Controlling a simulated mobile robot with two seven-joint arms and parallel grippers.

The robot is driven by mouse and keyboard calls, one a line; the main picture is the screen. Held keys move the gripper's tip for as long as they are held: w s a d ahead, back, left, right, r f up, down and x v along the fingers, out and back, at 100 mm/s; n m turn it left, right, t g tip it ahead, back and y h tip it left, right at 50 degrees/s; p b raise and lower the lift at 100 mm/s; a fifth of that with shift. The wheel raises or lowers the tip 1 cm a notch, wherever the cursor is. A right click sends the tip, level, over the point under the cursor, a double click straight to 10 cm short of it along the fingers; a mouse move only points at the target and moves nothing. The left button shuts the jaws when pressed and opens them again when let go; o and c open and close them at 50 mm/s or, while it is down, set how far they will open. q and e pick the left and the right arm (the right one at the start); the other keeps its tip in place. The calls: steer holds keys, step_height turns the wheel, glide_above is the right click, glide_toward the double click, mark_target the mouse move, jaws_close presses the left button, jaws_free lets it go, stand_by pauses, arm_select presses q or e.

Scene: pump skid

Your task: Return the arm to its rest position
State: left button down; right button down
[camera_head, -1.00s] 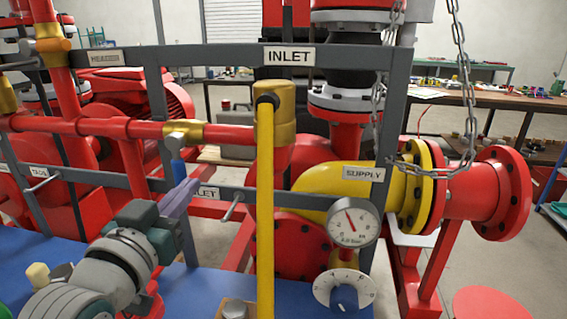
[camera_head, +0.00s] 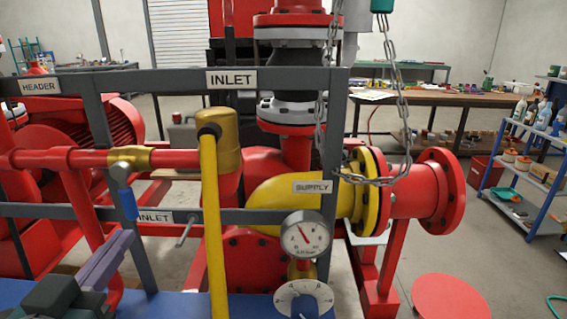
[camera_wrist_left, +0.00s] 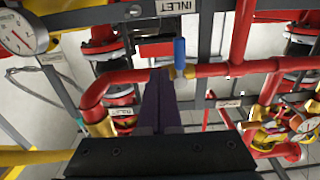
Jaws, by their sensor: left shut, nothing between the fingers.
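My left gripper (camera_head: 106,262) shows at the lower left of the head view, with purple-grey fingers pointing up and to the right. Its fingers are shut with nothing between them. In the left wrist view the closed fingers (camera_wrist_left: 160,105) point up the picture, with their tips near a blue handle (camera_wrist_left: 179,52) on a red pipe. In the head view the blue handle (camera_head: 128,203) hangs just above the fingertips; I cannot tell whether they touch. My right gripper is not in view.
A yellow lever (camera_head: 212,225) stands upright right of the gripper. The grey INLET frame (camera_head: 180,80), a pressure gauge (camera_head: 305,238), a white dial (camera_head: 303,299) and a hanging chain (camera_head: 404,120) are close by. A blue shelf cart (camera_head: 520,185) stands at right, with open floor around it.

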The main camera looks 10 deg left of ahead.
arm_select(q)
steer(key=shift+d, duration=0.1)
steer(key=s+d+f+m+g+h, duration=0.3)
steer(key=s+d+f+g+h, duration=0.15)
steer(key=d+g, duration=0.2)
steer(key=s+d+r+m+g+p, duration=0.1)
steer(key=s+d+r+g, duration=0.1)
steer(key=s+g, duration=0.35)
steer(key=s+d+r+m+g+p, duration=0.1)
steer(key=s+d+r+g, duration=0.1)
steer(key=s, duration=0.7)
step_height(320, 180, up, 28)
steer(key=p, duration=2.8)
steer(key=shift+w+a+r+p, duration=0.15)
steer(key=shift+w+r+p, duration=0.1)
steer(key=shift+p, duration=0.1)
